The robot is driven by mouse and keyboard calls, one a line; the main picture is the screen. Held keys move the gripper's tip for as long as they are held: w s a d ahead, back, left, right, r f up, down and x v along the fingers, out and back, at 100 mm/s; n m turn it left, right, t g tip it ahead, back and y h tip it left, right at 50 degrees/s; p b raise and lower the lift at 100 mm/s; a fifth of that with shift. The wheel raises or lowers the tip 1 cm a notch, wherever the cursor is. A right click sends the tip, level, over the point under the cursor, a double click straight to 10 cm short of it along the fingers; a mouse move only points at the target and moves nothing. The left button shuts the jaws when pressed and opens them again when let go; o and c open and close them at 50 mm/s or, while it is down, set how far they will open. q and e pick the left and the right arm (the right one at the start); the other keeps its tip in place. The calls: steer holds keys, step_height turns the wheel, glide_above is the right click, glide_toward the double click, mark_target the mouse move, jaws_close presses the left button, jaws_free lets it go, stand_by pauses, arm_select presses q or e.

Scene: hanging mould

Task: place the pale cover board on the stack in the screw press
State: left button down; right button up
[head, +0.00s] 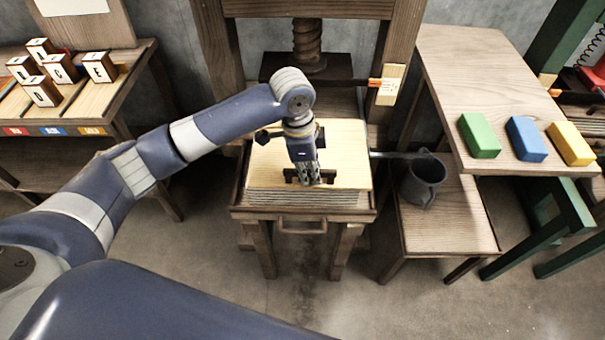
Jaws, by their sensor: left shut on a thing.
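The pale cover board (345,150) lies flat over the layered stack (300,198) in the screw press, roughly lined up with it. No clear gap shows between them, but I cannot tell for sure whether they touch. My left gripper (309,176) points down over the board's front middle and is shut on it, seemingly at a small dark handle. The gripper hides the exact grip. The press's wooden frame (405,50) and its screw (307,42) stand behind the board, with the dark platen (340,72) raised behind it. My right gripper is not in view.
A dark pot (424,180) stands on a low bench right of the press. Green (479,136), blue (526,139) and yellow (570,144) blocks lie on the right table. Several lettered blocks (60,68) sit on the left table. A tag (390,85) hangs on the press's right post.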

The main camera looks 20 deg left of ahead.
arm_select(q)
steer(key=shift+w+a, duration=0.25)
steer(key=shift+a, duration=0.65)
steer(key=shift+f+p, duration=0.3)
steer(key=shift+f, duration=1.5)
steer(key=c, duration=1.7)
jaws_free()
steer(key=shift+f, duration=0.1)
steer(key=shift+o, duration=0.2)
step_height(320, 180, up, 12)
steer(key=a, duration=0.1)
steer(key=shift+s+a, duration=0.35)
